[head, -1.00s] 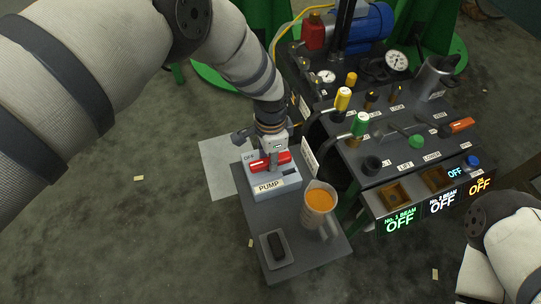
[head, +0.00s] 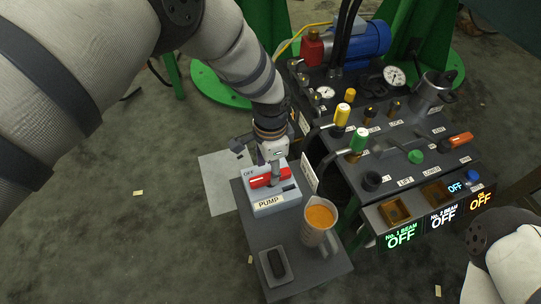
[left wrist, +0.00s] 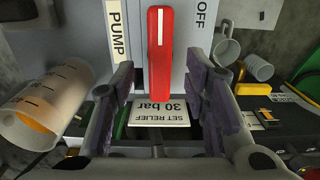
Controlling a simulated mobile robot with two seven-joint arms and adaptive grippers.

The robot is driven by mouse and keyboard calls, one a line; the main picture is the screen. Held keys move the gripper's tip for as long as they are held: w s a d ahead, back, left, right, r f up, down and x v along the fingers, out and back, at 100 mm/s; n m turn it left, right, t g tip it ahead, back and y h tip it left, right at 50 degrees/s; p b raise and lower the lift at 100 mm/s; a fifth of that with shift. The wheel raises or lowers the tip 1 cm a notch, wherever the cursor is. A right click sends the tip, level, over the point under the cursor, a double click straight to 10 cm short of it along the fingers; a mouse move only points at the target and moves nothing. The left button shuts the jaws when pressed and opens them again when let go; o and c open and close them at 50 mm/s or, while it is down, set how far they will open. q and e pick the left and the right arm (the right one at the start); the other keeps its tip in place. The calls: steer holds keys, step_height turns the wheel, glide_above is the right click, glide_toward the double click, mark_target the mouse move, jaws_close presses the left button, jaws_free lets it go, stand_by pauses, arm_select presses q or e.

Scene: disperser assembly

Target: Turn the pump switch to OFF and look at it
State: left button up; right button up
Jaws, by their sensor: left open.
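The pump switch's red handle (head: 268,178) lies across a light grey box (head: 277,202) with a PUMP label at the front and an OFF label at the back left. It also shows in the left wrist view (left wrist: 160,55). Its white line lies at the left end in the head view, near the OFF label. My left gripper (head: 275,178) is over the switch. In the left wrist view its open fingers (left wrist: 160,95) stand either side of the handle's near end, with gaps on both sides. My right gripper is out of view; only my right arm shows at lower right.
A beaker of orange liquid (head: 320,222) and a black object in a small tray (head: 275,265) share the dark stand (head: 250,232). The control panel (head: 400,160), with levers and lit OFF displays (head: 400,237), is close on the right. Floor is open at left.

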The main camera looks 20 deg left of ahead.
arm_select(q)
step_height(320, 180, up, 9)
steer(key=shift+f, duration=0.15)
